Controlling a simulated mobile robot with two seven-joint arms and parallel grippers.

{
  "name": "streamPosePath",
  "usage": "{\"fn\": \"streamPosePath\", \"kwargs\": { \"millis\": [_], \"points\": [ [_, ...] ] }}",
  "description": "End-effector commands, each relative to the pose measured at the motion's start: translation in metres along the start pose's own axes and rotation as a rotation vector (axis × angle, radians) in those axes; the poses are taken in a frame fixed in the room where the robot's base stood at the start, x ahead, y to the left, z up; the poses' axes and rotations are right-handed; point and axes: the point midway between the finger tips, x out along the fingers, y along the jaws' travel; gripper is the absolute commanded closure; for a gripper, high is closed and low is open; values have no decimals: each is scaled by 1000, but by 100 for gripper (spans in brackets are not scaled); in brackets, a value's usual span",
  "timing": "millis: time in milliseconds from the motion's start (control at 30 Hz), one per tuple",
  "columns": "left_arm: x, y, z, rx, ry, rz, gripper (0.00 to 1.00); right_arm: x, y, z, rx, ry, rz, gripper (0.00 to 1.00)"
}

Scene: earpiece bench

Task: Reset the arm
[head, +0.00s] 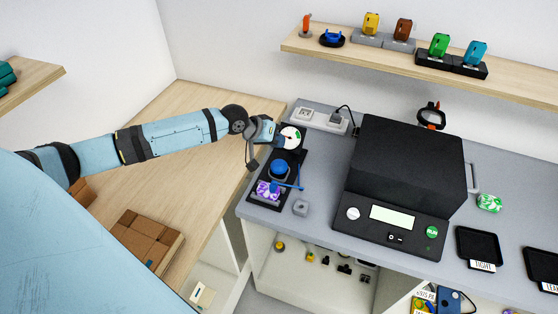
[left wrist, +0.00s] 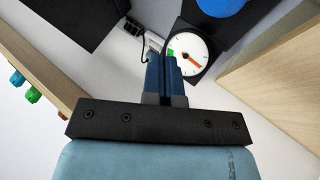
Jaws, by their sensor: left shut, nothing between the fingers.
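My left arm reaches in from the left in the head view, and its gripper (head: 268,132) is at the left end of the grey bench, beside a round dial gauge (head: 291,137). In the left wrist view the gripper's blue fingers (left wrist: 163,68) are together and hold nothing. The white gauge face (left wrist: 189,54) shows just beyond and right of the fingertips, with a red needle and a green sector. I cannot tell the exact gap between fingers and gauge. My right gripper is in neither view.
The gauge's black stand holds a blue knob (head: 280,167) and a purple patterned piece (head: 268,190). A black machine (head: 410,165) stands to the right, with black trays (head: 479,246) beyond it. A wall shelf (head: 420,68) holds several coloured pieces. A wooden counter (head: 165,125) lies under my arm.

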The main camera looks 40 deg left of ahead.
Motion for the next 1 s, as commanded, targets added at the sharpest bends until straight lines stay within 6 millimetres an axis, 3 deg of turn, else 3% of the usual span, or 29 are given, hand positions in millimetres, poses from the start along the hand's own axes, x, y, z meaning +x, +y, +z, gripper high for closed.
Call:
{"fn": "streamPosePath", "kwargs": {
  "millis": [667,767,900,1000],
  "points": [
    [1,2,2,3,-3,2,100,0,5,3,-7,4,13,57],
    [11,22,38,63,-47,13,100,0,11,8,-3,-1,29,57],
    [18,69,118,212,-127,23,100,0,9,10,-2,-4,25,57],
    [8,98,171,318,-164,2,100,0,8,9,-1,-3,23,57]
  ]
}}
